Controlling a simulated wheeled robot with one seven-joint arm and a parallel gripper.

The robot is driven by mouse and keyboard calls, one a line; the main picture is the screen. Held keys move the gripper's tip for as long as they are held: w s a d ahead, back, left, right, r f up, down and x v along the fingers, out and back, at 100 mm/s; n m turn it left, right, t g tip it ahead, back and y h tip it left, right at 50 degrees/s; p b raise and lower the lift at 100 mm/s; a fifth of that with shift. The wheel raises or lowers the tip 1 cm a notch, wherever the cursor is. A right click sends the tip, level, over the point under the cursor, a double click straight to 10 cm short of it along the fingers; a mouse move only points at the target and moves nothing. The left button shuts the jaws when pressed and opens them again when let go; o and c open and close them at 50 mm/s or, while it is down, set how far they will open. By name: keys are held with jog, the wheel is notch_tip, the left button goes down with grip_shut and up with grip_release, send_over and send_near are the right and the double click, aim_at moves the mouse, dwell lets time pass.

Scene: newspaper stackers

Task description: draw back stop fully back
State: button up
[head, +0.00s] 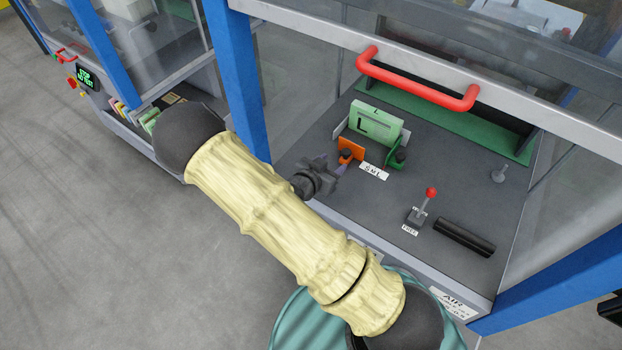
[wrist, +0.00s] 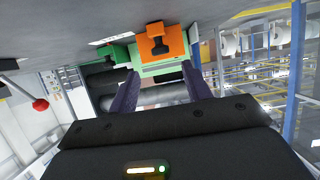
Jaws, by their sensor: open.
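An orange block with a black knob (head: 352,144) stands at the left front of a green box marked L (head: 375,124) on the dark machine deck. A green block with its own black knob (head: 398,156) is at the box's right front. None is labelled as the back stop. My gripper (head: 333,168) is open just in front of the orange block. In the wrist view my gripper's (wrist: 160,72) two dark purple fingers are apart and empty. The orange block (wrist: 178,40) shows just beyond them, its knob between their lines; whether they touch it is unclear.
A white S M L label (head: 373,171) lies before the blocks. A red-knobbed lever (head: 430,194) and a black bar (head: 464,238) are to the right. A red handle (head: 415,82) on the raised guard hangs above. Blue posts (head: 233,80) frame the opening.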

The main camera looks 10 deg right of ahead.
jog(key=v, duration=1)
jog(key=shift+s+a, duration=0.15)
jog(key=shift+a, duration=0.15)
